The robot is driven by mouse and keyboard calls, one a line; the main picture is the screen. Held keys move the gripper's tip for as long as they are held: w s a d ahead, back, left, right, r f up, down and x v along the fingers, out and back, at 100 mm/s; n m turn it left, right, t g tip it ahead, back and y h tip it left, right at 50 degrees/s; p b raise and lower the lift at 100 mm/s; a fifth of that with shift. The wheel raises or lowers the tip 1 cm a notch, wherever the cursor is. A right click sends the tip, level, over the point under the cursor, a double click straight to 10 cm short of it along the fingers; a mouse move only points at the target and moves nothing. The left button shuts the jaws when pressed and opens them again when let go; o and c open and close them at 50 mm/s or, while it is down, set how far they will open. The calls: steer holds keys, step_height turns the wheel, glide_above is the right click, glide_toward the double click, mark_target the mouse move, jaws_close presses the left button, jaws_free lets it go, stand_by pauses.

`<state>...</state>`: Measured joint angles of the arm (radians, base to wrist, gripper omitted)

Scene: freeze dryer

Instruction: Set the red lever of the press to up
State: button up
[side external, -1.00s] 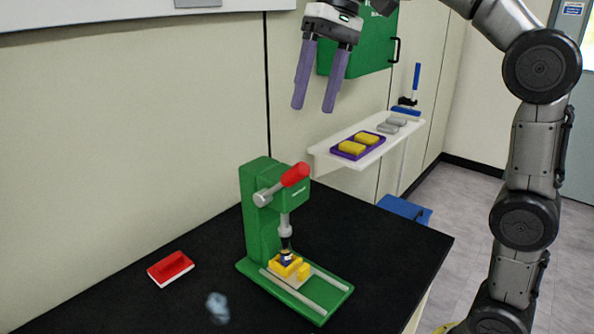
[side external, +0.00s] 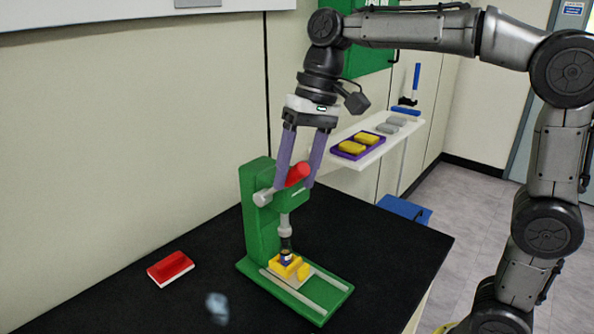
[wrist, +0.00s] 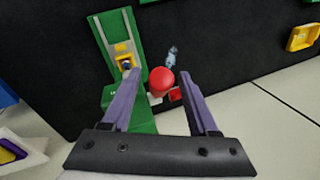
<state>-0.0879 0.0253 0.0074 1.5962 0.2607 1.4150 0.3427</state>
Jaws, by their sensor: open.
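The green press (side external: 262,222) stands on the black bench, and its red lever (side external: 297,175) sticks out near the top of its head, tilted slightly upward to the right. My gripper (side external: 296,186) is open, pointing down, with one purple finger on each side of the red lever in the side view. In the wrist view the red lever end (wrist: 161,80) lies between the open fingers of my gripper (wrist: 161,82), with gaps on both sides. Whether a finger touches it I cannot tell. A yellow block (side external: 287,266) sits under the press ram.
A red and white block (side external: 170,268) and a blurred bluish object (side external: 217,307) lie on the bench (side external: 120,305) left of the press. A white shelf (side external: 345,158) behind holds a purple tray (side external: 350,153) with yellow blocks.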

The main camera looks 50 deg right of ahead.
jaws_close()
stand_by(1.4)
